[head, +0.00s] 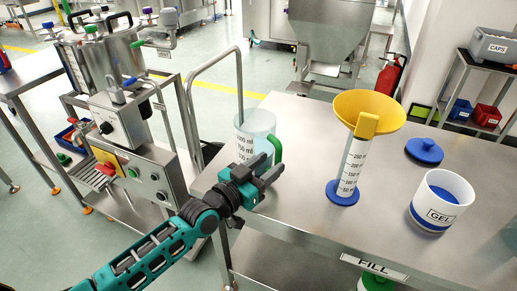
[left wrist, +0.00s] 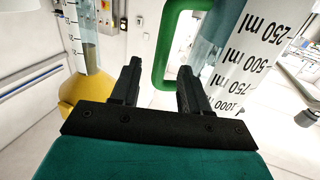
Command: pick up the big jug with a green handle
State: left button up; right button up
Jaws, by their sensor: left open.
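The big jug (head: 252,137) is clear with printed volume marks and stands upright near the left edge of the steel table. Its green handle (head: 277,150) is on its right side. In the left wrist view the jug (left wrist: 255,55) fills the right, looking upside down, with the green handle (left wrist: 160,60) just beyond the fingertips. My left gripper (head: 272,174) is open and empty, in front of the jug by the handle; the handle is not clearly between its fingers (left wrist: 157,75). I cannot tell whether they touch. My right gripper is not in view.
A measuring cylinder (head: 350,170) with a yellow funnel (head: 385,110) stands right of the jug. Further right are a blue lid (head: 425,152) and a white GEL tub (head: 430,212). A machine on a cart (head: 125,130) stands left. Bare tabletop (head: 290,215) lies between jug and cylinder.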

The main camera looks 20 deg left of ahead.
aim_at(276, 157)
pick_arm(q)
jog(key=x, duration=0.4)
jog(key=shift+w+d, duration=0.1)
jog(key=shift+w, duration=0.25)
grip_shut()
dwell(0.5)
dwell(0.5)
jog(key=shift+r, duration=0.2)
